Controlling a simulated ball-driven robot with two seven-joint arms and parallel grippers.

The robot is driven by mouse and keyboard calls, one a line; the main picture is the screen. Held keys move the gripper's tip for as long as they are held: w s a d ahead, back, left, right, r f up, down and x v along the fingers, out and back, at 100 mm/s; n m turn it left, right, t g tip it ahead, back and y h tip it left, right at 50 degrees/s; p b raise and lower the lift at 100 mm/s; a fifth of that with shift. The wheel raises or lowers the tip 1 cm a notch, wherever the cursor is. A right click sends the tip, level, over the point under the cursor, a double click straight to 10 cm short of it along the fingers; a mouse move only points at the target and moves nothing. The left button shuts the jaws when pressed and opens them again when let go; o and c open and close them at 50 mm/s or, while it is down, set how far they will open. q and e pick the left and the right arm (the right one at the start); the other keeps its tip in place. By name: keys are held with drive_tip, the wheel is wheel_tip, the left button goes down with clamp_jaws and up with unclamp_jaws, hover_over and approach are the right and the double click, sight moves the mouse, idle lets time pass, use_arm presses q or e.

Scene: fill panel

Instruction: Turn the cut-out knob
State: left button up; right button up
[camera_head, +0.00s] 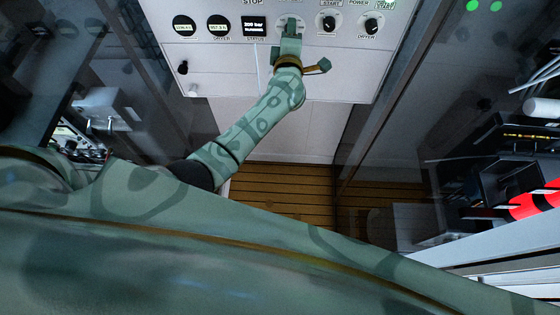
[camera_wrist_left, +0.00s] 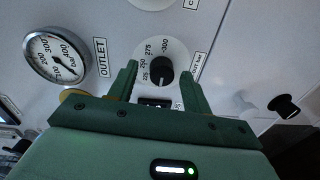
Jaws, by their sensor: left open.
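The black cut-out knob (camera_wrist_left: 155,75) sits on a round white dial marked 225, 250, 275 and 300 on the light panel. A label beside it is partly hidden by a finger. My left gripper (camera_wrist_left: 159,66) is open, with one green finger on each side of the knob in the left wrist view; contact cannot be told. In the head view my left gripper (camera_head: 291,24) reaches up to the white panel (camera_head: 330,75) and covers most of the knob's dial. My right gripper is not in view.
Right of the gripper are two more black knobs, one (camera_head: 329,24) near and one (camera_head: 371,26) farther. A status display (camera_head: 255,26) is to its left. The left wrist view shows an outlet gauge (camera_wrist_left: 57,57) and a black knob (camera_wrist_left: 284,106). Slatted floor (camera_head: 280,190) lies below.

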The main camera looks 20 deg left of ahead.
use_arm(q)
drive_tip(key=s+d+m+b, duration=0.1)
drive_tip(key=s+d+m, duration=0.2)
drive_tip(key=s+m, duration=0.5)
drive_tip(key=s+d+m, duration=0.2)
drive_tip(key=s+m, duration=0.6)
drive_tip(key=m, duration=0.1)
drive_tip(key=s+f+m+h+b, duration=0.1)
drive_tip(key=f+b, duration=0.3)
drive_tip(key=f, duration=0.8)
drive_tip(key=s+a+f+m+g+h+b, duration=0.1)
drive_tip(key=s+f+m+h+b, duration=0.1)
drive_tip(key=f, duration=0.9)
drive_tip(key=s+f+m+h+b, duration=0.2)
drive_tip(key=f+m+h+b, duration=0.2)
drive_tip(key=f+b, duration=0.3)
wheel_tip(320, 180, down, 6)
drive_tip(key=shift+a+r+m+g, duration=0.15)
drive_tip(key=shift+m+g, duration=0.15)
